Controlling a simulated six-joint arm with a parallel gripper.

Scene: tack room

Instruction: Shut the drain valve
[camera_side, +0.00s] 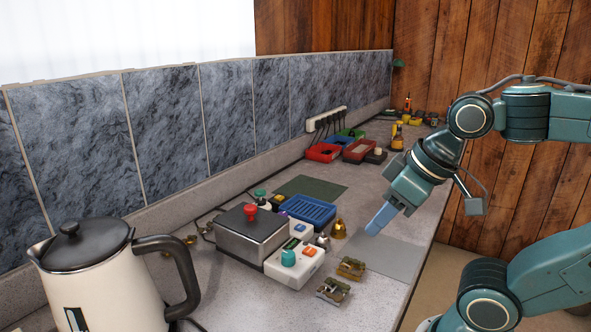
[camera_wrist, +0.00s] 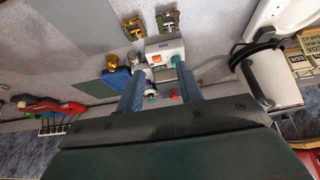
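No part is labelled clearly enough for me to tell which is the drain valve. A white box (camera_side: 296,262) on the counter carries a teal knob (camera_side: 288,257) and orange parts. A grey box (camera_side: 250,232) behind it has a red knob (camera_side: 250,210) on top. A small green-topped fitting (camera_side: 262,197) stands behind that. My gripper (camera_side: 380,219) is above the counter, right of the white box and apart from it. In the wrist view my gripper (camera_wrist: 160,68) has its fingers spread, with nothing held; the white box (camera_wrist: 164,52) shows beyond them.
A kettle (camera_side: 95,275) stands at the front left. A blue tray (camera_side: 306,208), a brass bell (camera_side: 339,229) and two brass pieces (camera_side: 350,268) (camera_side: 333,290) lie around the white box. Red bins (camera_side: 322,152) and a power strip (camera_side: 326,118) are farther back. A grey mat (camera_side: 388,262) is bare.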

